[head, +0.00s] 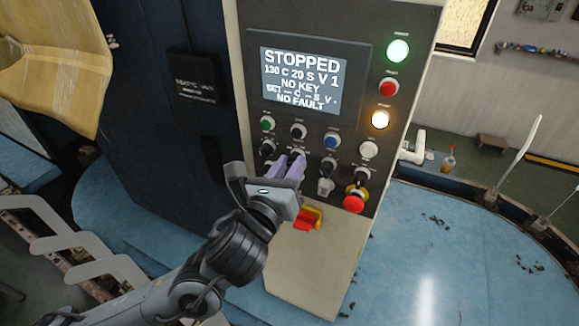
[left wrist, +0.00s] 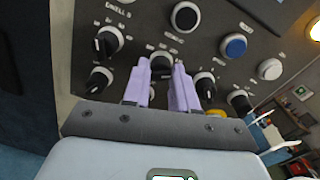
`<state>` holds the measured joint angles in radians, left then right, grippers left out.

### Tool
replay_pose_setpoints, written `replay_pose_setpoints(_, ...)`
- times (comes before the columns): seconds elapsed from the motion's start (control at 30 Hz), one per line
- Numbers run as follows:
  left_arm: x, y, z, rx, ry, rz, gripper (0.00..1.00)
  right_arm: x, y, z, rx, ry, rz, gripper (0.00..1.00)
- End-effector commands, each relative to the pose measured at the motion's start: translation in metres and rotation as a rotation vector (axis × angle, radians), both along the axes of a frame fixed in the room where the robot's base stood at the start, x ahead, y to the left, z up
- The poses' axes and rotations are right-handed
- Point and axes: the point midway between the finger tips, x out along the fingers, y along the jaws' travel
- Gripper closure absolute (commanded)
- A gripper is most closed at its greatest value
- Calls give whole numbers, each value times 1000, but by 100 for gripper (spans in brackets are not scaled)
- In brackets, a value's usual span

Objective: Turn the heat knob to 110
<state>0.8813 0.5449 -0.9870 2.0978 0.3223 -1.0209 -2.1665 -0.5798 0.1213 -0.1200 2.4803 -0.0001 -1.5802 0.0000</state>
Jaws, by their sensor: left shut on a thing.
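My left gripper (head: 290,165) is at the control panel (head: 259,62), over the lower rows of controls. In the left wrist view its two purple fingers (left wrist: 161,88) stand on either side of a black knob with a pale pointer (left wrist: 161,64) and are shut on it. The knob's lower part is hidden between the fingers, and the small scale around it is too blurred to read. It is in the place of the heat knob, but its label is unclear. The panel screen (head: 303,80) reads STOPPED, 130 C 20 S V 1, NO KEY, NO FAULT. My right gripper is out of view.
Close beside the fingers are other black knobs, one under a DWELL S label (left wrist: 108,42) and one at right (left wrist: 204,83). A red emergency button (head: 355,202) and a red-and-yellow switch (head: 307,219) sit lower. The blue round table (head: 440,250) is largely clear.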

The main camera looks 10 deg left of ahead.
Motion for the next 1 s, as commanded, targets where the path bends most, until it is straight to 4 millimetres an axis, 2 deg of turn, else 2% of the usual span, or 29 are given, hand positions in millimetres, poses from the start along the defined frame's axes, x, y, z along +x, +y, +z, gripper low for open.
replay_pose_setpoints(0.27, 0, 0, 0, -23, 7, -1, 100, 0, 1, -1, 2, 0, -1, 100)
replay_pose_setpoints(0.47, 0, -1, -1, -106, 36, -1, 100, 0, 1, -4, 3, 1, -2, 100)
replay_pose_setpoints(1.0, 0, -1, 1, -557, 191, -2, 100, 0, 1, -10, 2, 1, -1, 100)
